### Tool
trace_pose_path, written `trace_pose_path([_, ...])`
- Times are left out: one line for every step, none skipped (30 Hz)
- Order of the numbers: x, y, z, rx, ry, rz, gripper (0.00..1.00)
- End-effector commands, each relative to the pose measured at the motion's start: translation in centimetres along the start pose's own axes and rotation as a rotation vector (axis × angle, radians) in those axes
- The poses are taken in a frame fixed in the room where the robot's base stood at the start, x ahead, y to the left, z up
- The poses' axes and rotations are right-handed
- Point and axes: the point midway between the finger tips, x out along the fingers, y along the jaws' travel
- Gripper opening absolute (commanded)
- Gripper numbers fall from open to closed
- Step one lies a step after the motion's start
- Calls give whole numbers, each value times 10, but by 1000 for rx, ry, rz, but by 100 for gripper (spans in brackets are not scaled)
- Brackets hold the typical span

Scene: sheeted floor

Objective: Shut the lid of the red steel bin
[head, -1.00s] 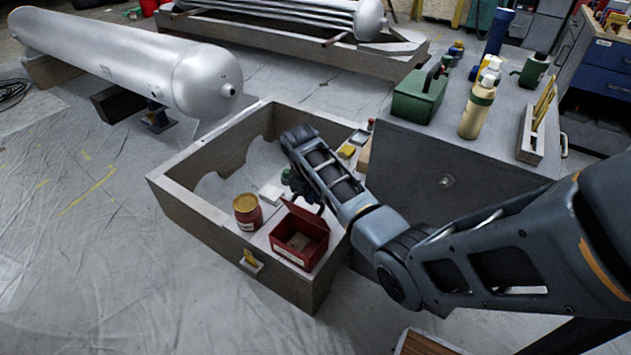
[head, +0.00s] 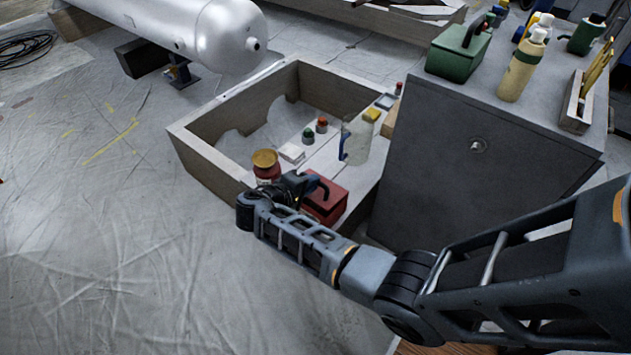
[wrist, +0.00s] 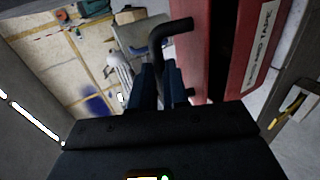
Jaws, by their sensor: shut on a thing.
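The red steel bin (head: 328,204) sits on the wooden frame's near right corner. In the head view its lid lies over the top; whether it is fully down I cannot tell there. The wrist view shows the red lid (wrist: 191,55) and the bin's labelled front (wrist: 243,50), with a dark strip between them. A black bent handle (wrist: 165,34) stands out from the lid. My gripper (wrist: 158,78) is shut on this handle, its blue fingers either side of it. In the head view my gripper (head: 306,187) is at the bin's left side, partly covering it.
A red can with a yellow lid (head: 265,166) stands close left of the gripper. A grey cabinet (head: 470,185) stands right.

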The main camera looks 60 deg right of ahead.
Motion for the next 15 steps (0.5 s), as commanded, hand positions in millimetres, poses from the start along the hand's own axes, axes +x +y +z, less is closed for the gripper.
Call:
trace_pose_path([1, -10, -2, -2, 5, 37, 0])
trace_pose_path([1, -12, -2, -2, 5, 57, 0])
trace_pose_path([0, -15, -2, -1, 4, 84, 0])
trace_pose_path([-1, -16, -2, -1, 4, 104, 0])
trace_pose_path([-1, -18, -2, -1, 4, 121, 0])
trace_pose_path([-1, -20, -2, -1, 4, 143, 0])
trace_pose_path([-1, -21, -2, 1, 3, 137, 0])
trace_pose_path([-2, -22, -2, 2, 3, 136, 0])
trace_pose_path([-2, -24, -2, 3, 2, 135, 0])
trace_pose_path([-2, -25, -2, 3, 2, 134, 0])
trace_pose_path([-2, -26, -2, 3, 2, 134, 0])
trace_pose_path([-2, -27, -2, 3, 2, 133, 0])
trace_pose_path([-2, -28, -2, 3, 2, 133, 0])
trace_pose_path([-2, -28, -1, 3, 2, 132, 0])
trace_pose_path([-2, -29, -1, 2, 1, 132, 0])
